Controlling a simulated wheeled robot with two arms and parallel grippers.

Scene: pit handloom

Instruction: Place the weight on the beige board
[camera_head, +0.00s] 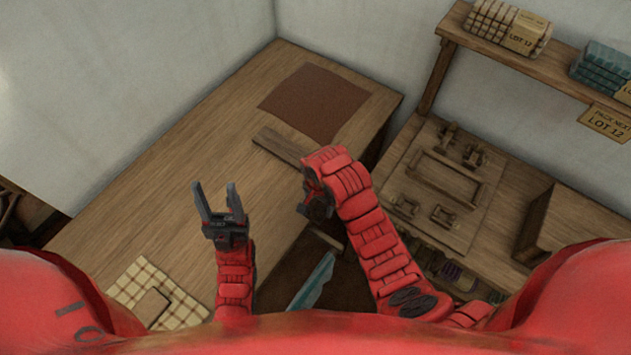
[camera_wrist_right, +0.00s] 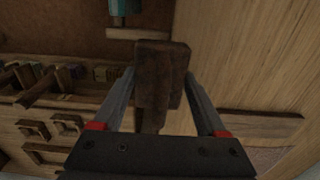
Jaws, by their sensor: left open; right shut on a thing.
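The weight (camera_wrist_right: 160,75) is a dark brown block in the right wrist view. My right gripper (camera_wrist_right: 160,62) is shut on it, with a finger on each side. In the head view my right gripper (camera_head: 314,204) is near the table's right edge, and the weight is not clearly visible. My left gripper (camera_head: 214,192) is open and empty above the table, its fingers pointing away.
The wooden table (camera_head: 165,200) is mostly clear in its middle. A brown mat (camera_head: 315,102) and a narrow wooden plank (camera_head: 280,147) lie at its far right. On the right are a board with wooden fittings (camera_head: 440,178) and a shelf (camera_head: 550,65) with bundles.

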